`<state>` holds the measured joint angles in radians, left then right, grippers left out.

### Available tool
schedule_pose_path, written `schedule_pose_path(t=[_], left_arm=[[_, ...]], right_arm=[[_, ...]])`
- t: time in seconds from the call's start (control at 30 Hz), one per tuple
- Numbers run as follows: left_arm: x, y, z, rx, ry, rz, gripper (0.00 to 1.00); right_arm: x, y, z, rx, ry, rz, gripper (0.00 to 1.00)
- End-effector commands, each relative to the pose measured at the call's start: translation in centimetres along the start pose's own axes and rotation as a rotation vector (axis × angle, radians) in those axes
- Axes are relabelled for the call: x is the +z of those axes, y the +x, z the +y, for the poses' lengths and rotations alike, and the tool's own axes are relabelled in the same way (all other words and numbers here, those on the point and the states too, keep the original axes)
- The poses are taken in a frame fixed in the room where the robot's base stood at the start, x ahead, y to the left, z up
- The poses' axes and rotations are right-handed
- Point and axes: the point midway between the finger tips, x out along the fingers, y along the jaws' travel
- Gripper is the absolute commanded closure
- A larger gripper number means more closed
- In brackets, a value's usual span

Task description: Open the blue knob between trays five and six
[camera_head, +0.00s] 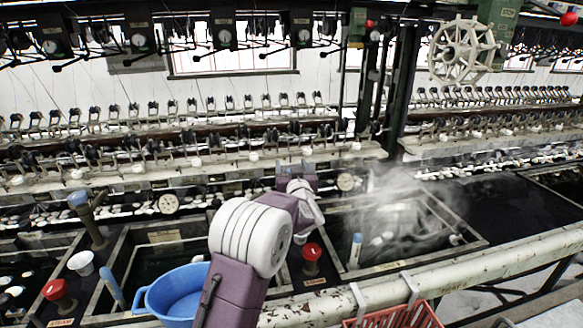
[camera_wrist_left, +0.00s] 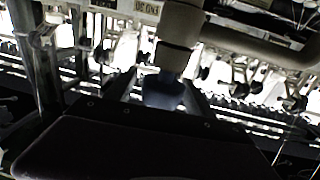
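A dark blue knob (camera_wrist_left: 163,92) hangs below a tan pipe fitting in the left wrist view. My left gripper (camera_wrist_left: 158,98) is close to it, with dark fingers on both sides; they look apart from the knob, though the view is dim. In the head view my left gripper (camera_head: 302,186) is over the basin row, beside a gauge, and its fingertips are hard to make out. The knob in front of it is hidden there. Another blue knob (camera_head: 78,199) tops a brown valve at the left. My right gripper is in neither view.
Steam rises from a basin (camera_head: 400,225) right of my arm. Red knobs (camera_head: 311,251) (camera_head: 54,289), a blue bowl (camera_head: 178,292) and a white cup (camera_head: 82,263) stand near the front. A thick pale pipe (camera_head: 450,277) runs along the front edge.

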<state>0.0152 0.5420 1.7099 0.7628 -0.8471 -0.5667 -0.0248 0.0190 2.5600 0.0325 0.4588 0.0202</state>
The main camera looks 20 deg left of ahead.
Motion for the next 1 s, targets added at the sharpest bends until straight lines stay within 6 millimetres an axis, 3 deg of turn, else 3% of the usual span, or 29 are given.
schedule_pose_path(t=[0.33,0.57,0.7,1.0], left_arm=[[0.1,-0.6,0.0,0.001,0.000,-0.004,0.38],[0.1,-5.0,0.1,0.004,0.001,-0.003,0.38],[0.6,-7.4,0.1,0.003,-0.003,-0.001,0.38],[0.1,-9.1,0.0,0.001,-0.001,-0.002,0.38]], right_arm=[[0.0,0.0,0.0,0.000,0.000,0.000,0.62],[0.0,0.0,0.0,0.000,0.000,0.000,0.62],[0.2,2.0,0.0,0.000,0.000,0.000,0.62],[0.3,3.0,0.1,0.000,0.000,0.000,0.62]])
